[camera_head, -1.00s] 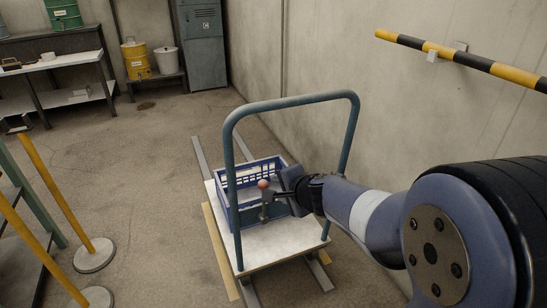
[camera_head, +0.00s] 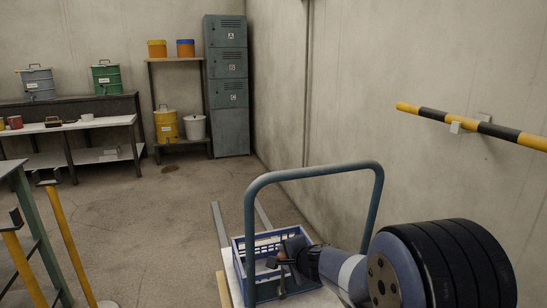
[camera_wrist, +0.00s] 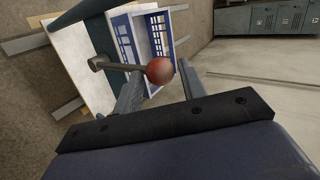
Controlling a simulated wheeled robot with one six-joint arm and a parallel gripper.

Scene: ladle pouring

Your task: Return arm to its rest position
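My gripper (camera_head: 275,262) is over the blue crate (camera_head: 237,257) on the trolley, at the lower middle of the head view. In the wrist view my gripper (camera_wrist: 160,72) has its two fingers spread apart. A red ball (camera_wrist: 160,70) on the end of a grey rod (camera_wrist: 122,66) shows between the fingertips, with gaps visible at both sides. Whether a finger touches it I cannot tell. The crate also shows behind the ball in the wrist view (camera_wrist: 128,42).
The trolley's handle (camera_head: 315,170) arches close around my arm. A striped bar (camera_head: 470,124) sticks out along the right wall. Yellow posts (camera_head: 72,246) stand at left. A bench (camera_head: 98,122), a locker (camera_head: 228,85) and a yellow container (camera_head: 166,127) line the back. The middle floor is clear.

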